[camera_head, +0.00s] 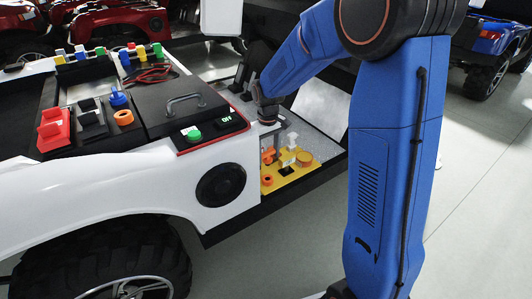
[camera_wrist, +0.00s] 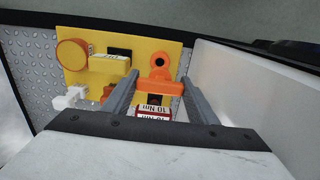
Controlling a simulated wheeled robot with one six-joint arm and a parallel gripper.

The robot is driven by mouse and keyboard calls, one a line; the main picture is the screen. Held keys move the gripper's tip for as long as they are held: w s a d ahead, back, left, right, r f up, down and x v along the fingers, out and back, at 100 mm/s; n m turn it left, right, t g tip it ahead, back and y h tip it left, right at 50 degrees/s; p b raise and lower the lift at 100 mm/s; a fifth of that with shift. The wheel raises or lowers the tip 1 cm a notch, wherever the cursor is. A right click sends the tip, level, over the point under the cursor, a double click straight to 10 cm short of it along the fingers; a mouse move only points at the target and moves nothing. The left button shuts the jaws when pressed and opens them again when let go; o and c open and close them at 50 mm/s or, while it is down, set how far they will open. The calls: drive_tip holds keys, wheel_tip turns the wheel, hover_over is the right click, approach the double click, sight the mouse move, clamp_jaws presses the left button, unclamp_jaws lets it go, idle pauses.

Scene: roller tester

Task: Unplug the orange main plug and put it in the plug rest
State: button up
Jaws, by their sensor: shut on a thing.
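The orange main plug (camera_wrist: 160,88) shows as an orange bar between the two fingers in the wrist view. My gripper (camera_wrist: 160,78) is shut on it, one finger at each side. In the head view my gripper (camera_head: 270,148) points down over the left part of the yellow panel (camera_head: 283,181), with orange (camera_head: 268,157) at its fingertips. An orange ring with a dark hole (camera_head: 267,181), which looks like the plug rest, lies near the panel's front left; the wrist view shows it (camera_wrist: 159,61) just beyond the plug. I cannot tell whether the plug is still seated.
A round orange knob (camera_head: 304,159) and a white-and-yellow block (camera_head: 288,158) stand beside my gripper on the panel. In the wrist view a white fitting (camera_wrist: 70,98) is at left, and a red-and-white label (camera_wrist: 154,112) lies between the fingers. A pale upright wall (camera_wrist: 235,85) is close at right.

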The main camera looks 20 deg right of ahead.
sight(268, 165)
drive_tip(key=shift+f, duration=2.9)
drive_tip(key=shift+f, duration=1.7)
drive_tip(key=o, duration=1.7)
drive_tip(key=shift+r, duration=0.1)
